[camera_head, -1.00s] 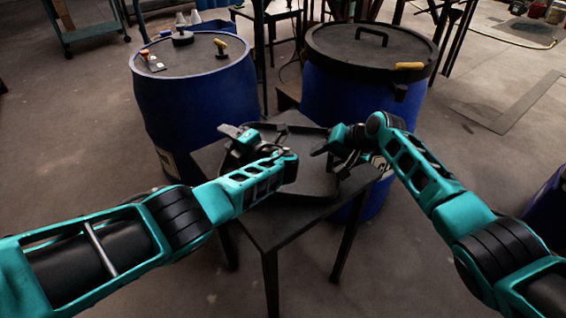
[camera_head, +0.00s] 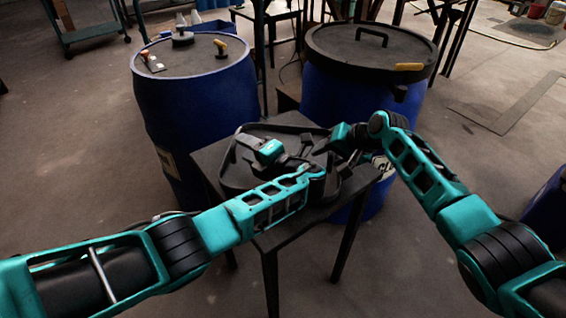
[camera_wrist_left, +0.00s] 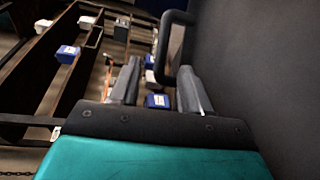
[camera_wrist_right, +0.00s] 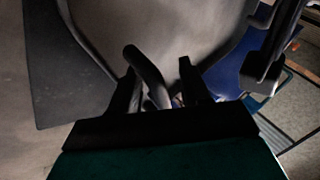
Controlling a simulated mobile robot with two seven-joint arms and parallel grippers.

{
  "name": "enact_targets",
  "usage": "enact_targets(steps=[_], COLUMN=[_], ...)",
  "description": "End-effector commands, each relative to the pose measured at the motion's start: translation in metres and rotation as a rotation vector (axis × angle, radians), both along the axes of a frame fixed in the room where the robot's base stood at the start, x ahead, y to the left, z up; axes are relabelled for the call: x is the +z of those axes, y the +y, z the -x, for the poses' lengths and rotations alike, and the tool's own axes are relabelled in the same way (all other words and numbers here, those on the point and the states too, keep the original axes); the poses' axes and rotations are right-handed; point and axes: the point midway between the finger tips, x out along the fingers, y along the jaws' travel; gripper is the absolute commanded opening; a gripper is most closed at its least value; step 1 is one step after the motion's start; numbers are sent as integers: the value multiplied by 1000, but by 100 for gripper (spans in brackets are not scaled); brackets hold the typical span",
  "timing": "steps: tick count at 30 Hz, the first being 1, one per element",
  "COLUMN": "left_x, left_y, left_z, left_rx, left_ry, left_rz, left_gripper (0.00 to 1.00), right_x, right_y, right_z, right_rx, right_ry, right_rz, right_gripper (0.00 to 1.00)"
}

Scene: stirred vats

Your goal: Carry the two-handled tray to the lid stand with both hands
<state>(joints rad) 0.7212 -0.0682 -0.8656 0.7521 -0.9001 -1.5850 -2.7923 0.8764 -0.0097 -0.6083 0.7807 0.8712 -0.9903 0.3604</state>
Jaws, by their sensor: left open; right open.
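The two-handled tray (camera_head: 228,182) is black and lies flat on a small dark table (camera_head: 285,237). My left gripper (camera_head: 248,143) is open over the tray's left part. In the left wrist view a black handle loop (camera_wrist_left: 174,20) reaches down between its open fingers (camera_wrist_left: 158,78). My right gripper (camera_head: 343,150) is open at the tray's right end. In the right wrist view the other black handle (camera_wrist_right: 143,62) lies between the open fingers (camera_wrist_right: 160,82). My left forearm hides part of the tray. I cannot tell which thing is the lid stand.
A blue vat (camera_head: 195,110) with small items on its lid stands behind left. Another blue vat (camera_head: 345,95) with a black handled lid (camera_head: 335,45) stands behind right, close to the table. Open floor (camera_head: 90,140) lies at the left.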

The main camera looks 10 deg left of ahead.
Motion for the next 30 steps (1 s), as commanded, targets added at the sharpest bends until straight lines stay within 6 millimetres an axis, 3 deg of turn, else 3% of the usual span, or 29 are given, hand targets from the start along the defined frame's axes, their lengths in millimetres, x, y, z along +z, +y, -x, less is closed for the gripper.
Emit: enact_targets(steps=[21, 30], left_x=[0, 0], left_y=[0, 1], left_z=[0, 0], left_rx=[0, 0], left_ry=[0, 0], left_rz=[0, 0], left_gripper=[47, 47], right_x=[76, 86], right_y=[-54, -61], right_z=[35, 40], right_rx=[-2, -1], right_ry=[-3, -1], right_rz=[2, 2], right_gripper=[47, 47])
